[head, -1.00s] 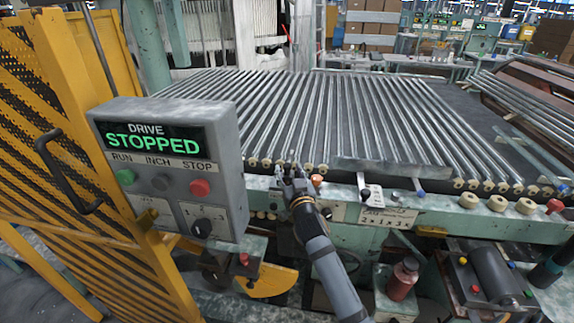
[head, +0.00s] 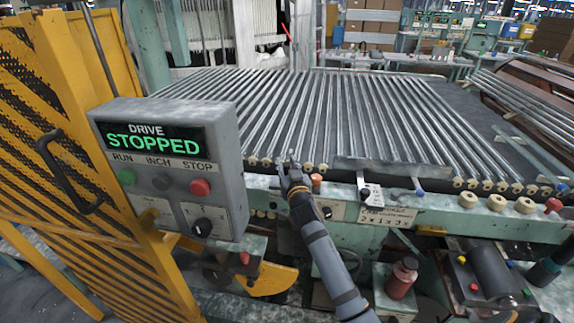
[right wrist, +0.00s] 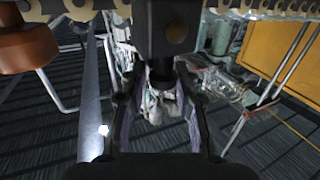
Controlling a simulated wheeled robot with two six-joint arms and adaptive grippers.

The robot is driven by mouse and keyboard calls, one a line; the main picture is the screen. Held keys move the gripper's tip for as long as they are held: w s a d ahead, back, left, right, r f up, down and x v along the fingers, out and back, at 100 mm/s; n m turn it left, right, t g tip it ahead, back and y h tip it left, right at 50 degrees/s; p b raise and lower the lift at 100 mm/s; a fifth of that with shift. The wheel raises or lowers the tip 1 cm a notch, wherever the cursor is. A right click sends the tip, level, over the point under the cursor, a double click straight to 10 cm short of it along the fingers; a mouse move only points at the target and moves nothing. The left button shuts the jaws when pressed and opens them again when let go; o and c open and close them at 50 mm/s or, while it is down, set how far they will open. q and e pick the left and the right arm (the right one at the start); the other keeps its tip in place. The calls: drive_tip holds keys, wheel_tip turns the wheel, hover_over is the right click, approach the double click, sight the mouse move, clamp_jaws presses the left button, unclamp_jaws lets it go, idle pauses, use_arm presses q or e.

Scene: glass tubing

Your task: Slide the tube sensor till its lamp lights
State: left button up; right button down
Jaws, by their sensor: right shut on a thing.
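My right gripper (head: 290,168) is at the front edge of the roller bed, just left of an orange knob (head: 317,181). In the right wrist view my right gripper (right wrist: 160,105) is shut on a dark block with a short stem, which looks like the tube sensor (right wrist: 175,28). In the head view the gripper hides most of it. I cannot make out whether its lamp is lit. The glass tubing (head: 330,110) lies in long parallel rows on the bed.
A grey control box (head: 165,165) reading "DRIVE STOPPED" stands left of my right arm. A yellow mesh guard (head: 60,130) is at far left. A red-brown bottle (head: 402,278) stands right of the arm. In the wrist view the orange knob (right wrist: 25,45) is close to the gripper.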

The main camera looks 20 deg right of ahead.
drive_tip(key=shift+w+a, duration=0.15)
drive_tip(key=shift+a, duration=0.1)
drive_tip(key=c, duration=1.1)
unclamp_jaws()
drive_tip(key=v, duration=1.2)
